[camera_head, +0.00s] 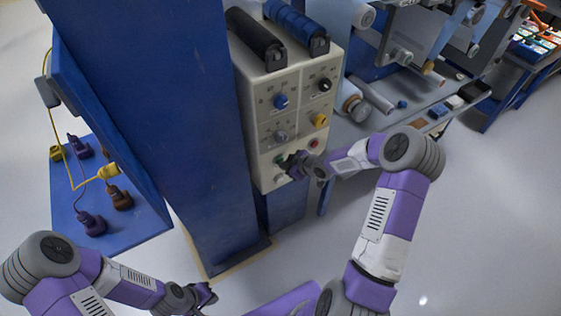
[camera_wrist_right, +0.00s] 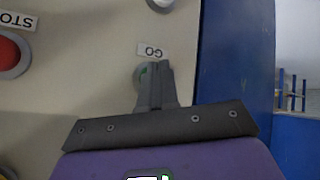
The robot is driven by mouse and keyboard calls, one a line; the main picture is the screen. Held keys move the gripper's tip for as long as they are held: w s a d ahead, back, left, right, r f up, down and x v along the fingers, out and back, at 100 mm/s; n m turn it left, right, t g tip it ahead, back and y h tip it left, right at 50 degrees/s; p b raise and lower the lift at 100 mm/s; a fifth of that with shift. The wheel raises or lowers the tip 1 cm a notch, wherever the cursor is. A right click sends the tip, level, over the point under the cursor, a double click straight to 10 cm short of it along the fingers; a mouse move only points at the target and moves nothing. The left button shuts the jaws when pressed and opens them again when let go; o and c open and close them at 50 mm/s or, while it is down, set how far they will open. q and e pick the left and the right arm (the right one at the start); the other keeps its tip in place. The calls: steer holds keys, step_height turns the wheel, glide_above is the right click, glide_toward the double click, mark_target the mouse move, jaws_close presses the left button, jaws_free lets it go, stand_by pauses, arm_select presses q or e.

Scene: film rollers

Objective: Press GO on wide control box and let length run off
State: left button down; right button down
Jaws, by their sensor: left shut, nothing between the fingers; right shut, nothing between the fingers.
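The wide control box (camera_head: 290,95) is cream, with several coloured knobs on its front. Its green GO button (camera_head: 279,158) is low on the left of the panel. In the right wrist view the "GO" label (camera_wrist_right: 152,50) appears upside down, and the green button (camera_wrist_right: 142,72) is partly hidden behind my fingertips. My right gripper (camera_head: 284,164) is shut and empty, its tips right at the GO button; I cannot tell whether they touch it. It also shows in the right wrist view (camera_wrist_right: 155,68). My left gripper (camera_head: 208,294) is shut and empty, low by the blue column's foot.
The red STOP button (camera_head: 314,143) is right of GO; it also shows in the right wrist view (camera_wrist_right: 10,52). Black (camera_head: 254,37) and blue (camera_head: 296,22) rollers top the box. A blue column (camera_head: 165,110) stands left. Rollers and a grey shelf (camera_head: 405,110) are right. The right floor is clear.

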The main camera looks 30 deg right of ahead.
steer(key=shift+w, duration=0.2)
stand_by(0.5)
steer(key=shift+s, duration=0.9)
steer(key=s, duration=0.5)
steer(key=shift+d+b, duration=0.2)
steer(key=shift+b, duration=0.15)
